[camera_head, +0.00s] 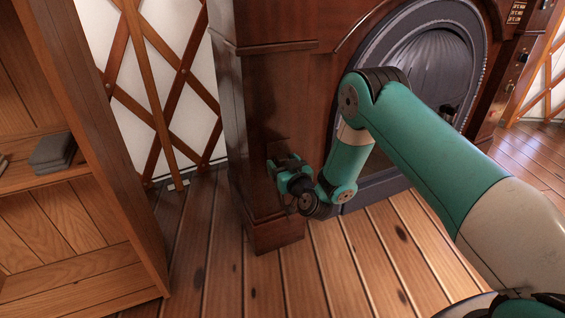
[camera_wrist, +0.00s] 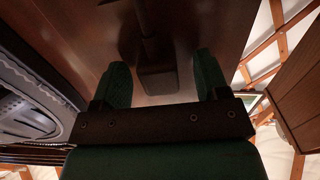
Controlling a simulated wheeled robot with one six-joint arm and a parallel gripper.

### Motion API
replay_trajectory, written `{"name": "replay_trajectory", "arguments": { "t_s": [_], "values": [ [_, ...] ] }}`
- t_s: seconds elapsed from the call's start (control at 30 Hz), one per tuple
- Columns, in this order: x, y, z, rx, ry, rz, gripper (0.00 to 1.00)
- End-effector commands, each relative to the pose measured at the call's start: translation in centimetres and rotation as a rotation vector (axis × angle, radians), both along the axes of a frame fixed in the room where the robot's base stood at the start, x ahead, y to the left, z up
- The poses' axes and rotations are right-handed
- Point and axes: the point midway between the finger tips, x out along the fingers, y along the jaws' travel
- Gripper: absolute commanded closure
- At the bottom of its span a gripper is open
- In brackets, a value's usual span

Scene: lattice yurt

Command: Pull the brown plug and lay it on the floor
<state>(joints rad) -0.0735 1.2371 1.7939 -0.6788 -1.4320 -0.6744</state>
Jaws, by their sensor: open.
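My gripper (camera_head: 284,166) is at the side of the dark wooden post beside the fireplace, low above the floor. In the wrist view its two green fingers (camera_wrist: 162,66) are open and apart. A brown block, which looks like the brown plug (camera_wrist: 157,82), shows between and beyond the fingers, against dark wood. A dark cord-like strip runs from it to the top of the picture. Whether the fingers touch it I cannot tell. In the head view the plug is hidden behind my gripper.
A wooden shelf unit (camera_head: 95,150) with a grey folded stack (camera_head: 53,152) stands at left. The arched dark fireplace (camera_head: 425,65) is behind my arm. The lattice wall (camera_head: 165,75) stands behind. Plank floor (camera_head: 205,265) between shelf and post is clear.

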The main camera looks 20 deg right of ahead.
Motion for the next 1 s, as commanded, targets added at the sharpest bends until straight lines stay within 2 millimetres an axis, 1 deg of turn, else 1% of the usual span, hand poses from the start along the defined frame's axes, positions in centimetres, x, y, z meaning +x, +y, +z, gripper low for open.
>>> {"name": "replay_trajectory", "arguments": {
  "t_s": [0.07,0.1,0.17,0.2,0.27,0.3,0.37,0.4,1.0],
  "values": [
    [0.00,-0.06,-0.04,0.001,0.001,-0.001,0.32],
    [0.00,-0.06,-0.04,0.001,0.001,-0.001,0.36],
    [0.01,-0.05,-0.04,0.001,0.001,-0.001,0.50],
    [0.01,-0.05,-0.04,0.001,0.000,-0.001,0.59],
    [0.01,-0.05,-0.04,0.001,0.001,-0.001,0.73],
    [0.01,-0.05,-0.04,0.001,0.001,-0.001,0.82],
    [0.01,-0.05,-0.04,0.001,0.000,-0.001,0.96],
    [0.01,-0.05,-0.03,0.001,0.000,-0.001,1.00],
    [-0.47,-0.17,-0.18,0.000,0.000,-0.001,1.00]
  ]
}}
